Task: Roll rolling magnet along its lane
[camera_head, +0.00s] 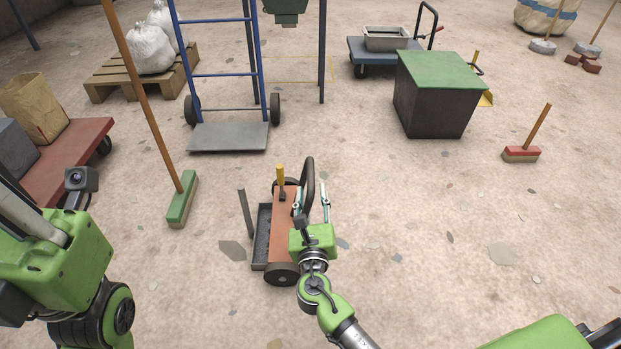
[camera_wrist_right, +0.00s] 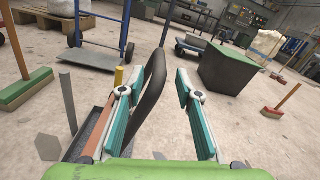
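The rolling magnet (camera_head: 284,226) is a low reddish-brown body on dark wheels, with a black looped handle (camera_head: 309,176) and a yellow-topped post (camera_head: 281,178). It stands on the concrete floor in the lower middle of the head view. My right gripper (camera_head: 311,198) is at its right side, fingers pointing away. In the right wrist view the teal fingers are spread apart, with the black handle (camera_wrist_right: 151,92) showing between them, nearer the left finger. I cannot tell whether they touch. My left arm is at the lower left; its fingers do not show.
A dark tray (camera_head: 262,240) and a grey upright post (camera_head: 245,212) are at the magnet's left. A green-headed broom (camera_head: 182,200) stands farther left, and a blue hand truck (camera_head: 228,137) behind. A green-lidded bin (camera_head: 437,95) is at the right back. Floor at right is mostly clear.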

